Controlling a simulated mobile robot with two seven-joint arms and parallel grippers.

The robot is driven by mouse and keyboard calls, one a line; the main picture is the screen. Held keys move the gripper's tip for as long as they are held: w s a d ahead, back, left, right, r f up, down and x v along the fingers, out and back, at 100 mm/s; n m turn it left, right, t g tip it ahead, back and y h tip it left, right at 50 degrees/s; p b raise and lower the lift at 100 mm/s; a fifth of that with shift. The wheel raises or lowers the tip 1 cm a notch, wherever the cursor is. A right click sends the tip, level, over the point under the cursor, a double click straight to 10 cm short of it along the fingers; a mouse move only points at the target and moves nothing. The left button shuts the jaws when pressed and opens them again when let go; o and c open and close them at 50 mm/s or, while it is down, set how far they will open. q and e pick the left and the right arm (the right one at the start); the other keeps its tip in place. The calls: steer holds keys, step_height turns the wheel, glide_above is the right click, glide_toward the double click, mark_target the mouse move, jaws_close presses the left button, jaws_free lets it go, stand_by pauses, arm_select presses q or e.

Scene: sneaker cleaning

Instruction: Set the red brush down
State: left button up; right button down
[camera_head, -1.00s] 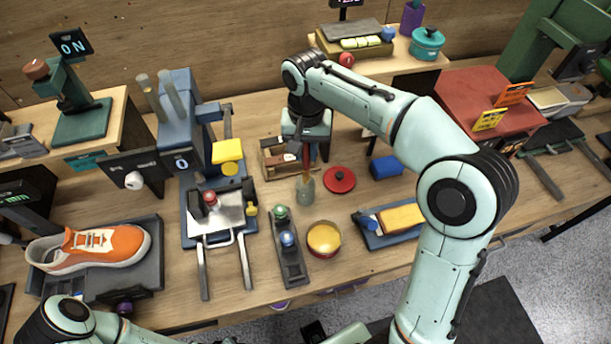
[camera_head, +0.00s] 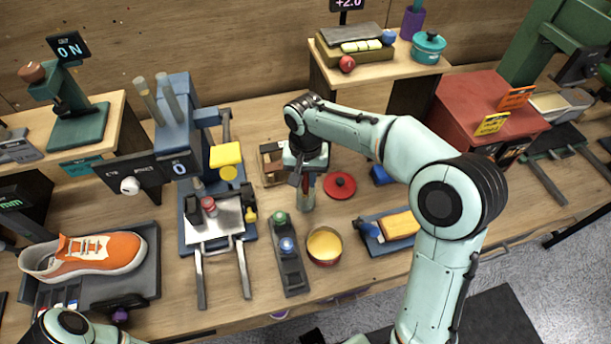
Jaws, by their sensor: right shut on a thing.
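My right gripper (camera_head: 304,176) points down near the middle of the bench and is shut on the red brush (camera_head: 306,184). Only a short red piece of the brush shows below the fingers. A clear glass jar (camera_head: 305,202) stands directly below, and the brush's lower end appears to be at or inside its mouth. The gripper hides part of a small wooden rack (camera_head: 270,166) behind it. My left gripper is not in view; only part of the left arm shows at the bottom left.
A red round lid (camera_head: 340,186) lies right of the jar. A tin of yellow paste (camera_head: 324,245) and a dark tray with green and blue knobs (camera_head: 290,266) are in front. A yellow sponge (camera_head: 401,225) is at the right. An orange sneaker (camera_head: 88,252) sits at the left.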

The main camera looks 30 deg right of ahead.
steer(key=c, duration=0.9)
jaws_free()
steer(key=shift+f, duration=0.1)
steer(key=shift+c, duration=0.2)
steer(key=shift+r, duration=0.3)
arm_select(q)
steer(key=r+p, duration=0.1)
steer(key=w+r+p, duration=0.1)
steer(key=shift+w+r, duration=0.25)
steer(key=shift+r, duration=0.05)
arm_select(e)
step_height(320, 180, up, 12)
steer(key=shift+f, duration=0.1)
